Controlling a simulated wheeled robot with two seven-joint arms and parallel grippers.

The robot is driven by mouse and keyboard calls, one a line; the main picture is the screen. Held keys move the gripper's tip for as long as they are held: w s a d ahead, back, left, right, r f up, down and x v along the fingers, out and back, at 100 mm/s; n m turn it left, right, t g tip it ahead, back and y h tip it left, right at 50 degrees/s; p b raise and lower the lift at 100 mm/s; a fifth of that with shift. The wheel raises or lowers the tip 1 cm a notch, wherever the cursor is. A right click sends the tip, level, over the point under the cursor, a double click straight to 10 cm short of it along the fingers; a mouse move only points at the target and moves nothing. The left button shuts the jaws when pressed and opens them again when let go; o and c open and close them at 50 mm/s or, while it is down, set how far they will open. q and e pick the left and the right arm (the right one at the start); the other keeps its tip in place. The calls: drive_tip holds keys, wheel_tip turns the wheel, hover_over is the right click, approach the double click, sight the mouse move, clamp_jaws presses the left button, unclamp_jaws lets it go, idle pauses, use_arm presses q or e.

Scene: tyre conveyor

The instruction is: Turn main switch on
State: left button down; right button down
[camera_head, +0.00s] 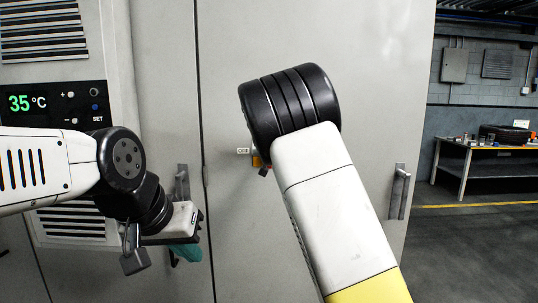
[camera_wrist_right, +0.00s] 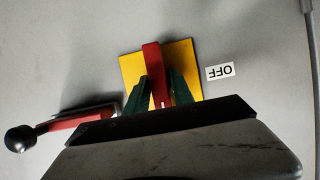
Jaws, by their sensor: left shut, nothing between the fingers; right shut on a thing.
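The main switch shows in the right wrist view as a red handle (camera_wrist_right: 152,68) on a yellow square plate (camera_wrist_right: 187,60), mounted on the grey cabinet door. An OFF label (camera_wrist_right: 220,72) is beside it, upside down in this view. My right gripper (camera_wrist_right: 160,90) has its green fingers on both sides of the red handle and is shut on it. In the head view my right wrist hides most of the switch; only a small yellow and red part (camera_head: 257,160) shows beside the OFF label (camera_head: 243,151). My left gripper (camera_head: 187,253) is shut and empty in front of the cabinet, at lower left.
Door handles (camera_head: 399,190) and (camera_head: 182,185) stick out from the grey cabinet. A display panel (camera_head: 55,107) reading 35 °C is at left. A workbench (camera_head: 480,147) stands far right, with open floor before it. A red lever with a black knob (camera_wrist_right: 20,138) shows in the wrist view.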

idle(0.3)
drive_tip(key=c, duration=1.3)
unclamp_jaws()
drive_tip(key=shift+v, duration=3.9)
